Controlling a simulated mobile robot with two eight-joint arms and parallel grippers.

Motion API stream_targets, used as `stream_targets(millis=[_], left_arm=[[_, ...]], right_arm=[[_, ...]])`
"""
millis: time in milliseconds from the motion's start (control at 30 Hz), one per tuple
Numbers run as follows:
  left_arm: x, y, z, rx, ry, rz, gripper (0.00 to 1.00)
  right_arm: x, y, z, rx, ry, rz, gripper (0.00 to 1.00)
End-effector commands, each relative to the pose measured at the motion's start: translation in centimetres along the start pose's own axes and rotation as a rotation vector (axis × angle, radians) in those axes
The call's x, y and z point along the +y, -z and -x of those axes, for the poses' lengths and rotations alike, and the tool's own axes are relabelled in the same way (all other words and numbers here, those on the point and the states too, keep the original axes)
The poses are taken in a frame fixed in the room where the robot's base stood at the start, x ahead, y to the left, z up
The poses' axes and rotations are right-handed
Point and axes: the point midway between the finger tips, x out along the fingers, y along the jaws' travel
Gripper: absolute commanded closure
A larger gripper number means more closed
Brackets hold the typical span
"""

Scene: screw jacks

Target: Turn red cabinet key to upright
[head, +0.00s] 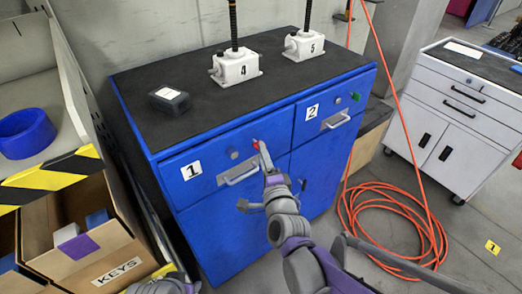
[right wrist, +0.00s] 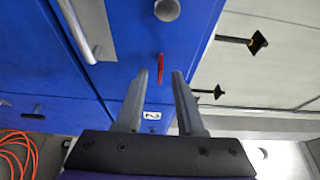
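The red key (head: 256,144) sits in the front of drawer 1 of the blue cabinet (head: 235,215), at the drawer's right end. In the right wrist view the red key (right wrist: 160,68) looks like a thin strip, its long side roughly along the drawer handle's direction. My right gripper (head: 262,150) is at the drawer front, close to the key and partly in front of it. Its fingers (right wrist: 160,78) are open, one on each side of the key, with gaps visible. My left gripper does not show; part of my left arm is at the bottom edge.
Drawer 1's handle (head: 238,175) and round knob (head: 234,155) are left of the key. A green key (head: 355,96) is on drawer 2. White jacks (head: 236,67) and a black box (head: 169,101) stand on top. An orange hose (head: 395,215) lies on the floor.

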Motion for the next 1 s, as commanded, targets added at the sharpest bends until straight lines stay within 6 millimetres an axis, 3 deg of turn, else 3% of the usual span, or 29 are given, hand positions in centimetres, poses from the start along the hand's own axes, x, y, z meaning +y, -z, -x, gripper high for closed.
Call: stream_targets(millis=[200,500,533,733,1000], left_arm=[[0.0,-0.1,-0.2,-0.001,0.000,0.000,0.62],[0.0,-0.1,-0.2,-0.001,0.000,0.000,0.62],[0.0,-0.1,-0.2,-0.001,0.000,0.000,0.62],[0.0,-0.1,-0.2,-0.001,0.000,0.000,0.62],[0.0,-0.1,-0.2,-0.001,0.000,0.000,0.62]], right_arm=[[0.0,0.0,-2.1,0.000,-0.001,0.001,0.62],[0.0,0.0,-2.4,-0.001,-0.001,0.001,0.62],[0.0,0.0,-2.4,-0.001,-0.001,0.001,0.64],[0.0,0.0,-2.4,-0.001,-0.001,0.001,1.00],[0.0,0.0,-2.4,-0.001,-0.001,0.001,1.00]])
